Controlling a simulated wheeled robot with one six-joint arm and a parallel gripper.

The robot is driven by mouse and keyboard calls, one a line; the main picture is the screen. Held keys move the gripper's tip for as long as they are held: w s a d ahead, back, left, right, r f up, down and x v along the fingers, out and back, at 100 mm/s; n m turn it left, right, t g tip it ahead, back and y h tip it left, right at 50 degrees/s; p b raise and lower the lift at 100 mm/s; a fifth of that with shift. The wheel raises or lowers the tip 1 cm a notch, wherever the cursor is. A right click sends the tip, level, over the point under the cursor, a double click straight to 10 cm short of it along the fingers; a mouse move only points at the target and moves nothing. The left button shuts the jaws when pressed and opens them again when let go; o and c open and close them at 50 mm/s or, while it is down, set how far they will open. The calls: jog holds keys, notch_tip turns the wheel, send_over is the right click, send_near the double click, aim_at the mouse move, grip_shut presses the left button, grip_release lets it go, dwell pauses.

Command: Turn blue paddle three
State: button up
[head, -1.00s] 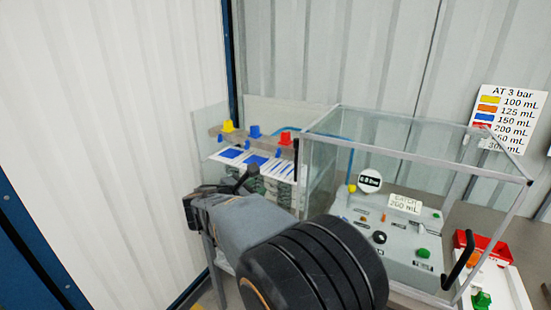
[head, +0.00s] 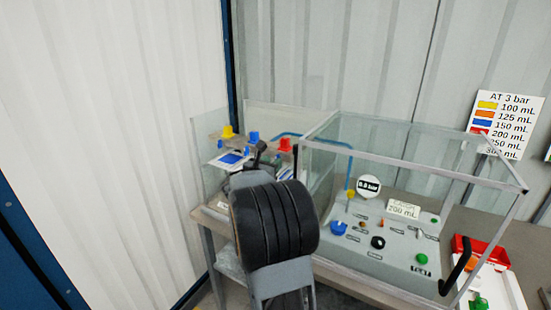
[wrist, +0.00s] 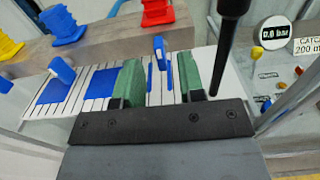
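Three small upright blue paddles stand along the white board (wrist: 210,66) in the wrist view. The paddle below the red piece, third from the left (wrist: 160,47), is between the lines of my gripper's two green fingers (wrist: 158,65). The fingers are open, with a gap on each side of this paddle. I cannot tell how deep it sits between the tips. The second paddle (wrist: 62,69) is left of the gripper and the first (wrist: 5,85) is at the left edge. In the head view my arm hides the third paddle and most of the gripper.
A clear-walled case (head: 420,166) with a gauge (head: 368,187) stands close on the right. A dark rod (wrist: 228,45) rises right of the gripper.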

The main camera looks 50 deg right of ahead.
jog(key=shift+x, duration=1.2)
jog(key=shift+c, duration=0.5)
grip_shut()
jog(key=shift+d, duration=0.1)
